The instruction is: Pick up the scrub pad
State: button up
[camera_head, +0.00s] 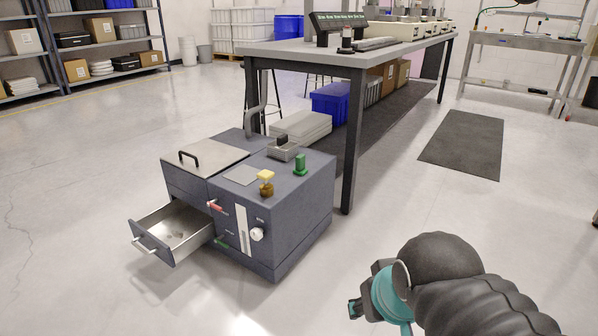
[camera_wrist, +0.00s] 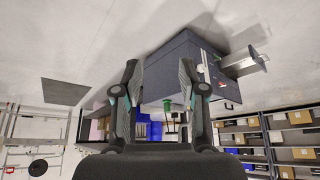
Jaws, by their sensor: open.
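A dark blue-grey cabinet (camera_head: 285,215) stands on the floor, left of my arm in the head view. On its top are a yellow piece on a brown base (camera_head: 266,183), a green knob-like piece (camera_head: 300,165) and a dark-topped block in a grey holder (camera_head: 283,149). I cannot tell for sure which, if any, is the scrub pad. My gripper (camera_head: 356,308) is right of the cabinet and apart from it. In the wrist view my gripper (camera_wrist: 158,75) has its two fingers spread with nothing held, and the cabinet (camera_wrist: 170,70) shows beyond them, upside down.
The cabinet's metal drawer (camera_head: 175,236) is pulled out at the left, and a lid with a black handle (camera_head: 205,158) covers its left top. A long workbench (camera_head: 350,60) with a dark leg stands behind. The floor right of the cabinet is clear.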

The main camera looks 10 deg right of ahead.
aim_at(300, 159)
jog(key=u, duration=0.35)
jog(key=i, duration=1.4)
